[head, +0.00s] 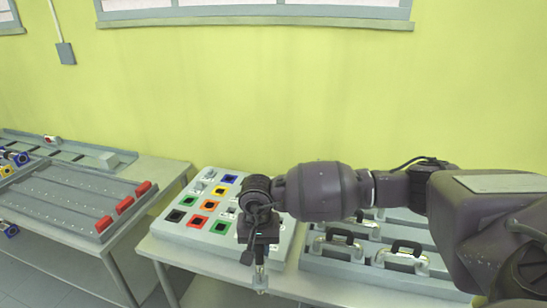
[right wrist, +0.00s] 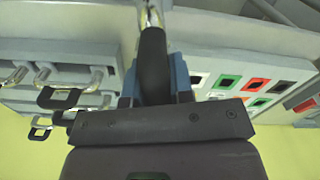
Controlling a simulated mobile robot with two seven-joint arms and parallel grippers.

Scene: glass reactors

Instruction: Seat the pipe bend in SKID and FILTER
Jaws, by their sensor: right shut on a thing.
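My right gripper (head: 260,252) hangs over the right front part of the grey socket board (head: 187,236). It is shut on a pipe bend (head: 261,277), whose shiny metal end shows below the gripper. In the right wrist view, the gripper's blue fingers (right wrist: 157,88) close on the bend's black grip (right wrist: 152,62), with chrome pipe beyond. The board has green, red, yellow, blue, white and black squares with dark holes. The gripper and wrist hide part of it. I cannot read the labels SKID and FILTER, nor tell if the bend touches the board. My left gripper is not in view.
A grey rack (head: 328,265) right of the board holds more chrome bends with black grips (head: 407,249). My right arm crosses above it. On the left, another table carries a grey tray with red blocks (head: 124,204). The yellow-green wall (head: 200,100) stands behind.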

